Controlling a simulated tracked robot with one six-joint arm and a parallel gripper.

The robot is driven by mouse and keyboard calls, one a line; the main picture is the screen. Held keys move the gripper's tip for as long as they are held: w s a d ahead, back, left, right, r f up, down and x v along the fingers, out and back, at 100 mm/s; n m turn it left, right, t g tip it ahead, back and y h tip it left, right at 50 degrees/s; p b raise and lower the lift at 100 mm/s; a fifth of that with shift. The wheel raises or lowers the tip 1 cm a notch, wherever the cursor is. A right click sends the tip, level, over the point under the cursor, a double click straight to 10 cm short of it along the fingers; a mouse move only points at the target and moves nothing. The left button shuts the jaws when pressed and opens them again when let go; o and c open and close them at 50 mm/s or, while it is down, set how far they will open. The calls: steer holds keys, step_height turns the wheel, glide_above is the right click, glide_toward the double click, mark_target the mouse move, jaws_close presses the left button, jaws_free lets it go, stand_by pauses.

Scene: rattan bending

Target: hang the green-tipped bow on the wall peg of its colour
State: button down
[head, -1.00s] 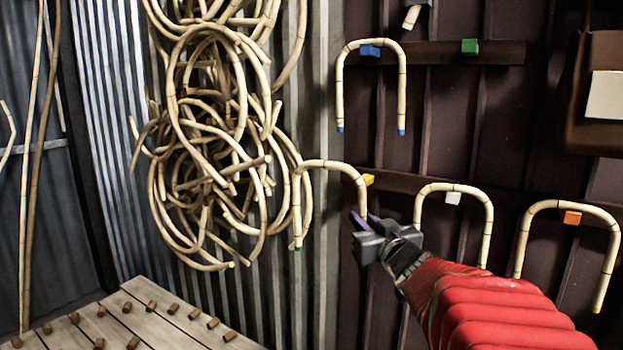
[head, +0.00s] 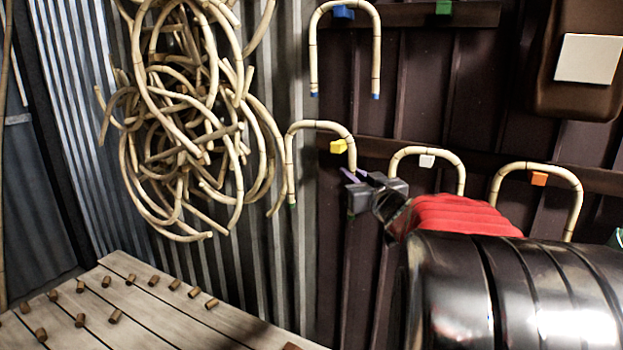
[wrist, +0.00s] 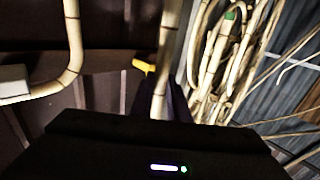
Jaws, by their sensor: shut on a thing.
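The green-tipped bow (head: 319,125) is a pale rattan arch, upright with its open end down. Its green tip (head: 292,205) shows on the left leg. The wrist view shows the held leg (wrist: 163,75) rising from the jaws and the green tip (wrist: 230,15). The green peg (head: 443,7) is bare, on the upper rail, above and right of the bow. In the head view the yellow peg (head: 338,146) appears under the bow's arch; contact cannot be told.
A blue-tipped bow (head: 313,50) hangs on the blue peg (head: 343,12). Other bows are at the white peg (head: 427,160) and orange peg (head: 538,178). Tangled rattan (head: 190,130) hangs left. A pegged wooden bench (head: 150,315) stands below.

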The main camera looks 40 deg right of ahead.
steer(key=shift+w+d+f, duration=0.35)
steer(key=shift+w+d, duration=0.7)
steer(key=shift+d, duration=0.95)
steer(key=shift+w+d+f, duration=0.3)
steer(key=shift+w+d, duration=0.75)
steer(key=shift+d, duration=1)
steer(key=shift+w+d+f, duration=0.35)
steer(key=shift+w+d, duration=0.7)
steer(key=shift+d, duration=0.95)
steer(key=shift+f, duration=0.1)
steer(key=shift+d+f, duration=0.2)
steer(key=shift+f, duration=1.95)
steer(key=shift+w+f, duration=0.1)
steer(key=shift+f, duration=0.1)
steer(key=c, duration=1.7)
jaws_free()
